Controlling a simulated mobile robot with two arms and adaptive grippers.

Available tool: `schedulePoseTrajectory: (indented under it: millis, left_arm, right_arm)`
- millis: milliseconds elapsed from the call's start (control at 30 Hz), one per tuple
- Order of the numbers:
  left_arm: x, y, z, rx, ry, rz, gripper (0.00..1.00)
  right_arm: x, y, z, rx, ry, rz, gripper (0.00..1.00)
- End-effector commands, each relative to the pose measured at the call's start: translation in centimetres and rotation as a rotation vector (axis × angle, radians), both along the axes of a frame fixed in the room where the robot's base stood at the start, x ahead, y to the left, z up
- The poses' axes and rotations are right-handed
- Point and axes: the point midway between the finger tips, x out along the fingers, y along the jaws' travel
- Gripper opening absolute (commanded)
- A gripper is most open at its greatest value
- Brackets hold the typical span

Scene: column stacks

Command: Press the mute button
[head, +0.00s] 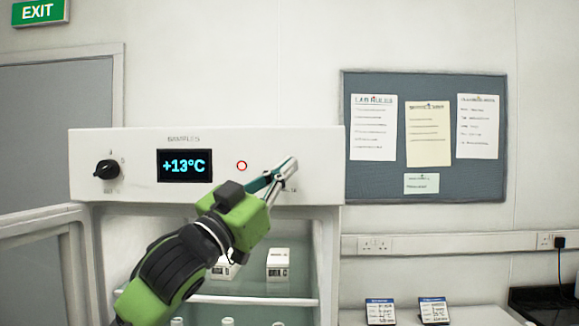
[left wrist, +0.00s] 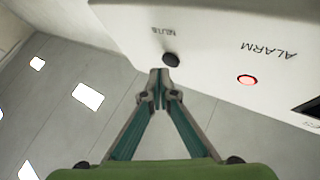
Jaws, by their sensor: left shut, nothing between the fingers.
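The white fridge's front panel carries a small dark round mute button (left wrist: 171,59), which shows in the left wrist view beside an upside-down label. In the head view my left gripper covers that spot. My left gripper (head: 290,167) is shut and empty, its fingertips at the right part of the panel. In the left wrist view its closed tips (left wrist: 160,76) are right beside the button; I cannot tell whether they touch it. The red alarm light (head: 242,166) is left of the gripper and also shows in the left wrist view (left wrist: 247,79). My right gripper is out of view.
The panel (head: 225,140) also has a black knob (head: 106,169) and a display (head: 185,166) reading +13°C. The fridge door (head: 38,225) stands open at the left. White boxes (head: 278,264) sit on a shelf inside. A pinboard (head: 424,190) hangs at the right.

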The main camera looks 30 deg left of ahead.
Motion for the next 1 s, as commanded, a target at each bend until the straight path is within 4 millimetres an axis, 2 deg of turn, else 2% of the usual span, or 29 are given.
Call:
schedulePoseTrajectory:
  millis: [1000]
  left_arm:
    - [0.91,0.54,0.00,-0.001,0.001,0.000,0.00]
  right_arm:
    - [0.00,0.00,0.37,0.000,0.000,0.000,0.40]
